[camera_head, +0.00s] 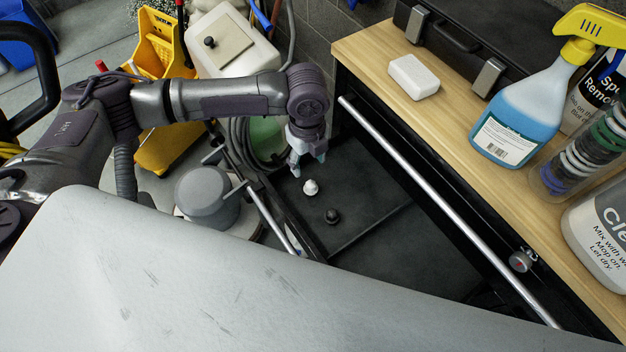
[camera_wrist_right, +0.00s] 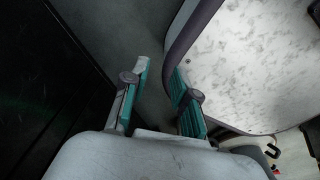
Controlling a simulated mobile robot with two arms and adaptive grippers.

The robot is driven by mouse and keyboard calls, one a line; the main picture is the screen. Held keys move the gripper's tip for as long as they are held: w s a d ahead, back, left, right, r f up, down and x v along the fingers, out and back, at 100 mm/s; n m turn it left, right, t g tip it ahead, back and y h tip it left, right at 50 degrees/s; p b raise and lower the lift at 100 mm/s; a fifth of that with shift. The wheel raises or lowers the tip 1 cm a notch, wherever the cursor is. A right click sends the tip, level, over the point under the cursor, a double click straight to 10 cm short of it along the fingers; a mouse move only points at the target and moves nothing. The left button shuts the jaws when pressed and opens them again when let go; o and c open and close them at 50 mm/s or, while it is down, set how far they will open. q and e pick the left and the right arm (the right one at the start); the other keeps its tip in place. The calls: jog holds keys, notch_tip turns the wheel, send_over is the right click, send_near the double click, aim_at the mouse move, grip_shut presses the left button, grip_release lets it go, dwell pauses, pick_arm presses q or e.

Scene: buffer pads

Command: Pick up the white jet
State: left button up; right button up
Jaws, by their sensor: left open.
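The white jet (camera_head: 310,187) is a small knob-like piece lying on the dark floor of the open drawer (camera_head: 375,245). My left gripper (camera_head: 308,165) points down just above and behind it in the head view, with its fingers apart and empty. I cannot tell the exact height gap between the fingertips and the jet. A similar black jet (camera_head: 332,216) lies a little nearer and to the right. My right gripper (camera_wrist_right: 160,75) shows in the right wrist view with its teal-padded fingers apart and nothing between them. The white jet is not seen in that view.
The drawer's front rail (camera_head: 272,222) and the cabinet's long metal handle (camera_head: 440,205) flank the drawer. The wooden worktop (camera_head: 450,115) holds a white block (camera_head: 413,77), a blue spray bottle (camera_head: 525,110) and other bottles. A yellow mop bucket (camera_head: 160,45) stands behind.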

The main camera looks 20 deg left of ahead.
aim_at(311, 183)
pick_arm(q)
notch_tip(311, 183, down, 7)
jog(key=shift+f, duration=0.7)
jog(key=f, duration=0.5)
jog(key=shift+w+d, duration=0.15)
jog(key=shift+w, duration=0.25)
jog(key=shift+r, duration=0.1)
jog(key=c, duration=0.9)
jog(key=shift+c, duration=0.3)
pick_arm(e)
jog(key=shift+s+a, duration=0.15)
jog(key=shift+s, duration=0.45)
pick_arm(q)
jog(key=shift+r, duration=0.15)
